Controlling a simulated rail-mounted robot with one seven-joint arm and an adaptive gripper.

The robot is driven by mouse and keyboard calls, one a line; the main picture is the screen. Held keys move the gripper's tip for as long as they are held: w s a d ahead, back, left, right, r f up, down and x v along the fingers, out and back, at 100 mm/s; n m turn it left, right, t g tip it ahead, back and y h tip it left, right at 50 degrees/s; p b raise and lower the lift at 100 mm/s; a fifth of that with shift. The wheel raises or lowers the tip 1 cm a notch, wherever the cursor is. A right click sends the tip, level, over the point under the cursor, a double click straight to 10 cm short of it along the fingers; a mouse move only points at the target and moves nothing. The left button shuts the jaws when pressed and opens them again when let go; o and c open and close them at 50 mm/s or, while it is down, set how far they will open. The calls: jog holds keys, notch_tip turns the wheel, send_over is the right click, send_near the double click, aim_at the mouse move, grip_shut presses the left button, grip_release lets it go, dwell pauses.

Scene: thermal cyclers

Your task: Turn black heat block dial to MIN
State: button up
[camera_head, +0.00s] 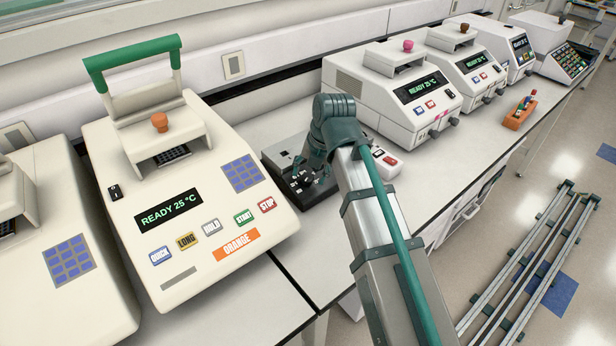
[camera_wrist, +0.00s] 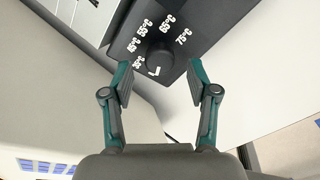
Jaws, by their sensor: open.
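The black heat block (camera_head: 277,160) sits on the bench in the head view, partly covered by my arm. The wrist view shows its dark front panel (camera_wrist: 215,22) with white temperature labels from 35°C to 75°C around a round black dial (camera_wrist: 159,58). A white mark shows at the dial's lower edge in that view, near the 35°C end of the labels. No MIN label is readable. My gripper (camera_wrist: 159,79) is open, its two fingertips to either side of the dial and slightly nearer the camera edge. I cannot tell whether either fingertip touches it.
The large ORANGE thermal cycler (camera_head: 190,205) stands left of the heat block. A small white device with a red button (camera_head: 384,160) is just right of my arm. More cyclers (camera_head: 395,88) line the bench beyond. An orange rack (camera_head: 521,112) lies near the bench edge.

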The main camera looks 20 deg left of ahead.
jog(key=v, duration=0.9)
